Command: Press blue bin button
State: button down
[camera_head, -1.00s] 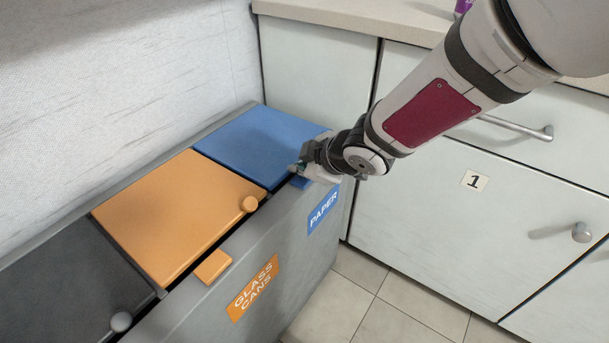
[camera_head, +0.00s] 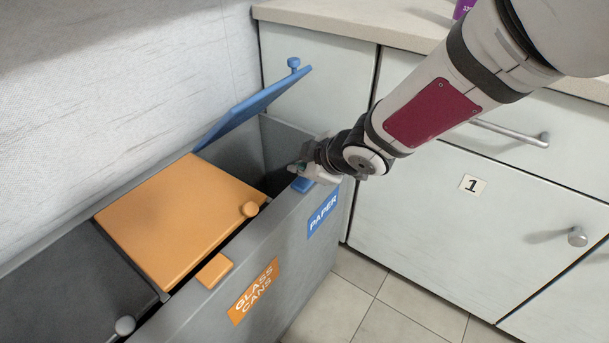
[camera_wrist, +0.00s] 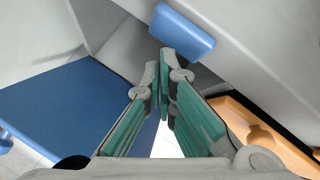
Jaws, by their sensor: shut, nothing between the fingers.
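The blue button (camera_head: 303,185) sits on the front rim of the grey bin by the PAPER label (camera_head: 323,213). The blue lid (camera_head: 254,107) stands raised and tilted, with its knob (camera_head: 293,64) at the upper edge. My gripper (camera_head: 297,170) is shut and empty at the blue button, above the front edge of the paper compartment. In the wrist view, the fingertips (camera_wrist: 165,62) appear just below the blue button (camera_wrist: 182,32); whether they touch it I cannot tell. The open blue lid (camera_wrist: 75,110) fills the left of that view.
The orange lid (camera_head: 180,220) is down, with an orange button (camera_head: 214,270) and GLASS CANS label (camera_head: 253,291). A dark lid (camera_head: 70,285) lies at the lower left. White cabinets (camera_head: 440,200) and a counter (camera_head: 350,22) stand behind and right.

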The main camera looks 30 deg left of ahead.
aim_at(302, 182)
jog(key=shift+r, duration=0.2)
notch_tip(302, 182, up, 5)
jog(key=p, duration=0.5)
jog(key=shift+f, duration=0.1)
dwell(0.8)
